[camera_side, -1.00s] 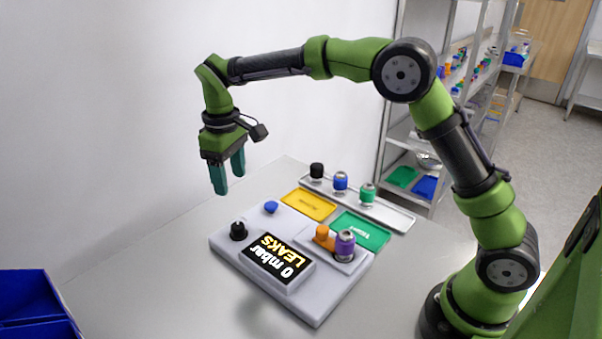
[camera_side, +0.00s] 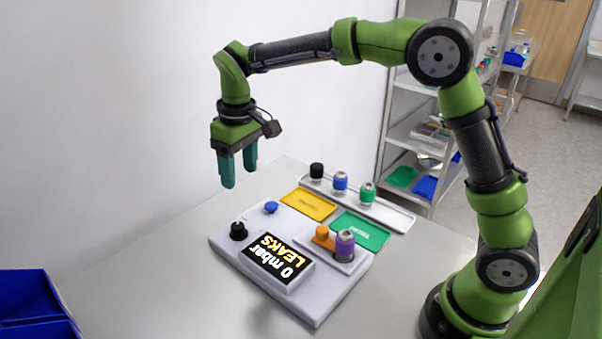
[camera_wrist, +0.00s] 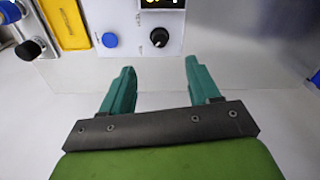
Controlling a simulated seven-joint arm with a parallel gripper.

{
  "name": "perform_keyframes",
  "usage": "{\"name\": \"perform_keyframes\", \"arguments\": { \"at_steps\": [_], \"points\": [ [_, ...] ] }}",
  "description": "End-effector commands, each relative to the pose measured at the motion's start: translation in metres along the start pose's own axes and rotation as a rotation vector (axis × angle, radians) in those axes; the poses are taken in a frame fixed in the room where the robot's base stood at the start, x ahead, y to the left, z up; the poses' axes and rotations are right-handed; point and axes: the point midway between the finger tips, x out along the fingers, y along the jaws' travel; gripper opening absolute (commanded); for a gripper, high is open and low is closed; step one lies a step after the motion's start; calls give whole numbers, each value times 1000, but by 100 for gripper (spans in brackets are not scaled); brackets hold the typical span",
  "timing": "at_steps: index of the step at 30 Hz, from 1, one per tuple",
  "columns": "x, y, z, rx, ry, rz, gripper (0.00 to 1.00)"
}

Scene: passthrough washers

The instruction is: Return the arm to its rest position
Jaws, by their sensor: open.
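My gripper (camera_side: 238,170) hangs from the raised green arm, pointing down, above and behind the tester's far left part. Its teal fingers are apart with nothing between them, as the wrist view also shows (camera_wrist: 157,85). The grey tester (camera_side: 320,305) stands on the table with a display (camera_side: 278,258) reading "0 mbar LEAKS". It carries a black knob (camera_side: 238,230), a blue button (camera_side: 271,207), and an orange part (camera_side: 322,234) beside a purple-topped fitting (camera_side: 344,244). In the wrist view the blue button (camera_wrist: 110,40) and black knob (camera_wrist: 159,37) lie beyond the fingers.
A yellow tray (camera_side: 308,204) and a green tray (camera_side: 362,232) lie behind the tester. A metal rail (camera_side: 392,213) holds black (camera_side: 317,171), blue (camera_side: 340,181) and green (camera_side: 367,193) fittings. A blue bin (camera_side: 35,300) stands at front left. Air around my gripper is clear.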

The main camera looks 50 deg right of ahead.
Motion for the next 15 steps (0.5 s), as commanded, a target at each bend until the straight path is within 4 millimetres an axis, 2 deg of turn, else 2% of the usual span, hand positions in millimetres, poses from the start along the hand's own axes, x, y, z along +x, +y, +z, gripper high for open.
{"name": "perform_keyframes", "arguments": {
  "at_steps": [1, 7, 15],
  "points": [
    [-10, 4, 16, 39, 31, -10, 61],
    [-36, 16, 82, 205, 167, -64, 61],
    [-49, 27, 176, 420, 365, -142, 61]
  ]
}}
